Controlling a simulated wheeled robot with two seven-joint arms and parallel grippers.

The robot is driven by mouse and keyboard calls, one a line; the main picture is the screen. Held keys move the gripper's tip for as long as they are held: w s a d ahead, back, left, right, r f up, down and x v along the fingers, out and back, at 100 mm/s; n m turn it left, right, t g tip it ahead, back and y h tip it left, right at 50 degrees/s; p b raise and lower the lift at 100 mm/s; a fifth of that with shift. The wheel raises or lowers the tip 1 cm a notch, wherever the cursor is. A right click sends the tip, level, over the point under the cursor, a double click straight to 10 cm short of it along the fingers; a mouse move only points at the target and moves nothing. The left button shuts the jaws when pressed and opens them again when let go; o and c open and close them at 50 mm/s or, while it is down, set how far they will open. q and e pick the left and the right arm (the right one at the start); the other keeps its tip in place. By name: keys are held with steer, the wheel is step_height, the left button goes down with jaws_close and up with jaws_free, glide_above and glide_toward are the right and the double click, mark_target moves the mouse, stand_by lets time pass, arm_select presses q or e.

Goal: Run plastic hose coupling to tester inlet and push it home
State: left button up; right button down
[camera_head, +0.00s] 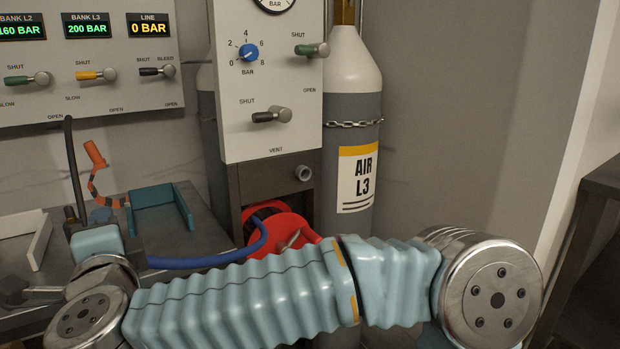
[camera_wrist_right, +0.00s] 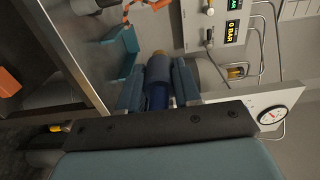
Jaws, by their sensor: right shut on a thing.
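My right arm reaches across the front of the head view from the right. Its gripper (camera_head: 88,226) is at the lower left, over the bench, partly hidden by my wrist. In the right wrist view the gripper (camera_wrist_right: 157,82) is shut on the hose coupling (camera_wrist_right: 158,70), a grey-blue body with a brass-coloured tip, apart from any inlet I can see. The blue hose (camera_head: 215,258) runs from the red reel (camera_head: 293,228) towards this gripper. I cannot tell which part is the tester inlet; a grey pipe stub (camera_head: 304,173) sticks out below the valve panel. My left gripper is not in view.
A teal open tray (camera_head: 158,217) stands on the bench behind the gripper, beside an orange piece (camera_head: 95,154) on a coiled cord. A white tray (camera_head: 38,240) is at the left. The AIR L3 cylinder (camera_head: 358,110) stands right of the valve panel (camera_head: 265,95).

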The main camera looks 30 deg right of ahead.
steer(key=a, duration=0.6)
steer(key=shift+r, duration=0.35)
steer(key=shift+a, duration=0.1)
steer(key=a+r, duration=0.1)
steer(key=a, duration=0.8)
steer(key=shift+w+a+r, duration=0.15)
steer(key=shift+a, duration=0.25)
steer(key=a+r, duration=0.1)
steer(key=a, duration=0.9)
steer(key=shift+r, duration=0.15)
steer(key=shift+w+d, duration=0.1)
steer(key=shift+w, duration=0.05)
